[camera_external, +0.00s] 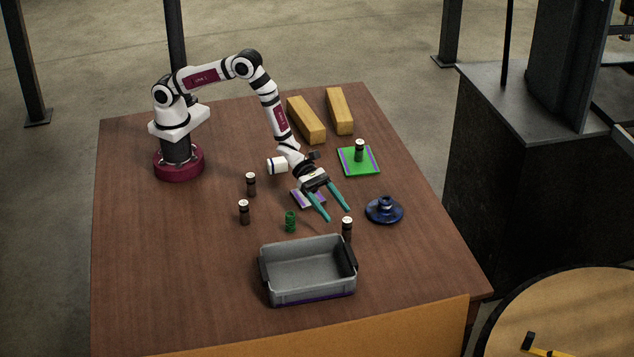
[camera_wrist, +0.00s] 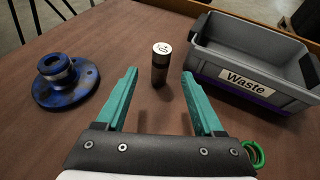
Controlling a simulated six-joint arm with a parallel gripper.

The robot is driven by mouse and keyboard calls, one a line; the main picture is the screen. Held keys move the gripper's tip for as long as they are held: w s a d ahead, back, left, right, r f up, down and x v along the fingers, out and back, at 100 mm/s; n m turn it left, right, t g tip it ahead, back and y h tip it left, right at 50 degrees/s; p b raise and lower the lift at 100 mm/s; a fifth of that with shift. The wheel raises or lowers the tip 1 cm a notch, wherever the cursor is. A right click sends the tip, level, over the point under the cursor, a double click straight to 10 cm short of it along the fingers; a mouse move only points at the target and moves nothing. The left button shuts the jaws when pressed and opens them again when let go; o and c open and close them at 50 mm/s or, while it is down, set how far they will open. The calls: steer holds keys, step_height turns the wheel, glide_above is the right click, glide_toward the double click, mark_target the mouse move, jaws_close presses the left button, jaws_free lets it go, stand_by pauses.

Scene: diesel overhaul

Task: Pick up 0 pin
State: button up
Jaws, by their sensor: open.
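My gripper (camera_external: 337,206) has two teal fingers, spread open with nothing between them. Two similar pins, one (camera_external: 251,184) and another (camera_external: 244,212), stand on the table left of the gripper. Another pin (camera_external: 359,151) stands on a green square pad (camera_external: 370,167) at the back.
A grey bin (camera_external: 300,290), labelled Waste in the wrist view (camera_wrist: 270,90), stands in front. A blue flanged part (camera_external: 384,210) lies to the right. A green spring (camera_external: 290,221) stands left of the gripper. Two wooden blocks (camera_external: 306,120) lie behind. The table's left side is clear.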

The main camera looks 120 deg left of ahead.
mark_target(350, 230)
steer(key=x, duration=0.9)
steer(key=shift+w+d+r, duration=0.15)
steer(key=shift+w+d, duration=0.05)
steer(key=shift+w, duration=0.15)
jaws_close()
